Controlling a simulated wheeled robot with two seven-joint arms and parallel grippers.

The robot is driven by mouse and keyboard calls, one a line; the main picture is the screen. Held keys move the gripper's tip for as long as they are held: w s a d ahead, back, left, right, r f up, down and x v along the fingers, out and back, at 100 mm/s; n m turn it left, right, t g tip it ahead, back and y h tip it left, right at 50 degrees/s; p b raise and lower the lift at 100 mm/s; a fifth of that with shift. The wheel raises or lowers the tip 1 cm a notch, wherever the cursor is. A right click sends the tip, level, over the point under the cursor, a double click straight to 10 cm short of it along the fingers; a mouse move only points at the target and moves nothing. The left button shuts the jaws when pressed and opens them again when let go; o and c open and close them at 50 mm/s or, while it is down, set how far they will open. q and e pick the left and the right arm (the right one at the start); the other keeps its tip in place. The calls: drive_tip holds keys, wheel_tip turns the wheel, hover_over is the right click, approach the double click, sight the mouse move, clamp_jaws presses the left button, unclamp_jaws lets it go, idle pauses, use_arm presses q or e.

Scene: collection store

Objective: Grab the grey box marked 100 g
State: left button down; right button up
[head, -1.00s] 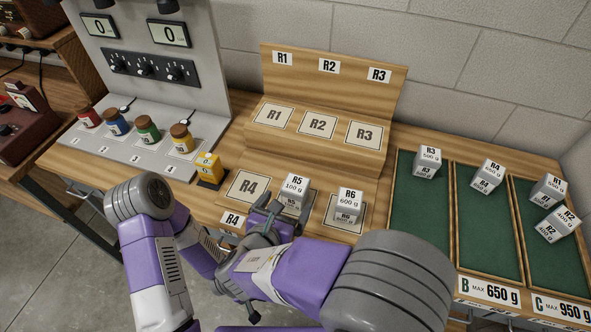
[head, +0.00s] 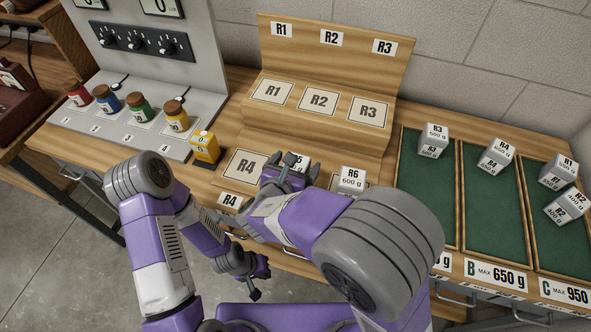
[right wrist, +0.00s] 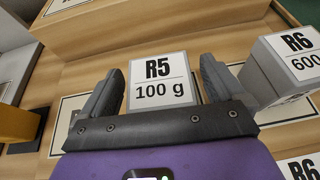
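The grey box marked R5 100 g (right wrist: 160,83) stands on the wooden stand, nearly hidden behind my right gripper in the head view (head: 298,160). My right gripper (right wrist: 160,80) is open, with one finger on each side of this box. In the right wrist view narrow gaps show beside the box, and its label is fully readable. My left gripper (head: 260,280) hangs low in front of the bench, empty, its fingers apart.
The grey box R6 600 g (head: 351,180) stands close to the right of R5. A yellow block (head: 205,147) and several jars stand to the left. Green-lined trays (head: 491,225) with grey boxes lie to the right. The R4 pad (head: 244,168) is bare.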

drive_tip(key=c, duration=1.2)
drive_tip(key=shift+c, duration=0.2)
drive_tip(key=shift+r, duration=0.1)
